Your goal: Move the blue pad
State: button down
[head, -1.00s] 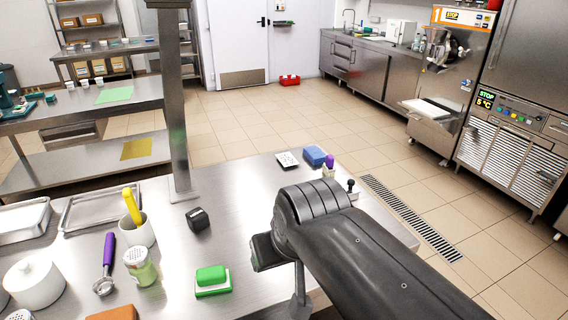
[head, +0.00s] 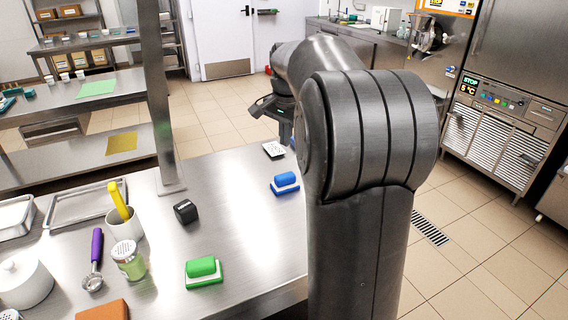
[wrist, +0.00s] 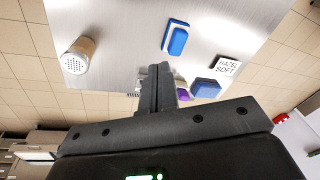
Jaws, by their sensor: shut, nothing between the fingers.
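The blue pad (head: 285,181) lies flat on the steel table, its blue top on a white base. In the wrist view the blue pad (wrist: 177,40) lies beyond my fingertips and to their right, apart from them. My gripper (wrist: 158,70) is shut and empty, with its fingers together. In the head view my arm reaches past the right side of the pad to the table's far end and hides that corner. A second, darker blue block (wrist: 206,88) stands beside a purple-topped thing (wrist: 183,94), partly covered by my gripper.
A white label card (head: 273,149) lies near the far edge; it reads "HAZEL SOFT" in the wrist view. A black block (head: 186,211), green pad (head: 202,269), shaker (head: 128,262) and steel post (head: 160,100) stand left. The table between the blue and green pads is clear.

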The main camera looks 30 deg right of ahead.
jog(key=w+d+f+m+g, duration=0.1)
jog(key=w+d+f+m, duration=0.2)
jog(key=w+d+f, duration=0.3)
jog(key=w+d+f+m+g, duration=0.1)
jog(key=w+d+f+m, duration=0.25)
jog(key=d, duration=0.35)
jog(key=shift+n, duration=0.25)
jog(key=f, duration=1)
jog(key=shift+s+d+f, duration=0.2)
jog(key=shift+f, duration=0.15)
jog(key=shift+a, duration=2)
jog(key=a, duration=2)
jog(key=shift+a, duration=0.25)
